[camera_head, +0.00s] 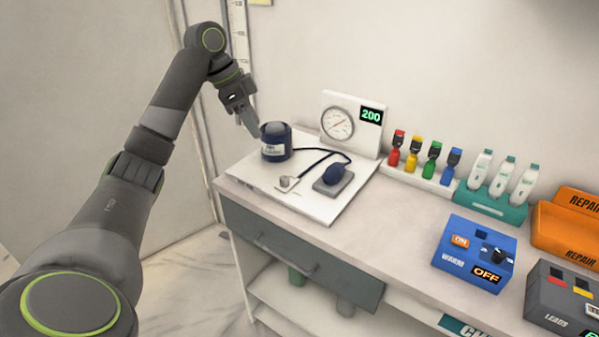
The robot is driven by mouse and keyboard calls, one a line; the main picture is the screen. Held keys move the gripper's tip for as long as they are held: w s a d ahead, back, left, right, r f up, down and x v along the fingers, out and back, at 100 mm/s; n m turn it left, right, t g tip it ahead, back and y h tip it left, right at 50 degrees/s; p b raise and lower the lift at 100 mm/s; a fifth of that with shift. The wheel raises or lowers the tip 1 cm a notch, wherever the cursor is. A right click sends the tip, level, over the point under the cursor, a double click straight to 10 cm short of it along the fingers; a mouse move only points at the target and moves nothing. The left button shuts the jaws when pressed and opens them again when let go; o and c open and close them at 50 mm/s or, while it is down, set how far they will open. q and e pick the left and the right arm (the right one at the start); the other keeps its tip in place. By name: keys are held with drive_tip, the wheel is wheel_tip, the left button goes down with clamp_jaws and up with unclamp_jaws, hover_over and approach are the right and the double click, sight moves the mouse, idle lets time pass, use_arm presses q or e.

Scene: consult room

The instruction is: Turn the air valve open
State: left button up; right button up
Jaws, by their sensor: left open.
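The blood pressure set lies on a white board (330,212) at the left end of the counter. A small grey valve knob (286,182) sits flat on the board in front of the dark blue cuff (275,146). A dark blue bulb (333,174) rests on a grey block to its right, with dark tubing behind. The white gauge (338,124) stands at the back, with a green 200 on its display. My left gripper (251,128) is open and empty, above and left of the cuff, apart from the valve. My right gripper is out of view.
White tubes stand in a teal holder (490,203). A blue warmer box (474,255) and orange repair boxes (567,228) occupy the right. The counter front (370,250) is clear.

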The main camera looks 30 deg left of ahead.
use_arm(q)
drive_tip(key=b, duration=0.5)
approach(284, 178)
drive_tip(key=p+x, duration=0.1)
drive_tip(key=x, duration=0.6)
drive_tip(key=shift+f, duration=0.1)
drive_tip(key=shift+w+d+f, duration=0.15)
drive_tip(key=shift+d+f, duration=0.1)
drive_tip(key=shift+f, duration=0.45)
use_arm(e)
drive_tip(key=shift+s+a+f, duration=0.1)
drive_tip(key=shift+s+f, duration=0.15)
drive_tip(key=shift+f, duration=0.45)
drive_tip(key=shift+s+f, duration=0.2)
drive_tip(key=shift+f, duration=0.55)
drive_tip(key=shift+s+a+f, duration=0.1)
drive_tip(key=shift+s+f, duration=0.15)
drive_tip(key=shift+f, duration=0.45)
use_arm(q)
drive_tip(key=shift+c, duration=0.2)
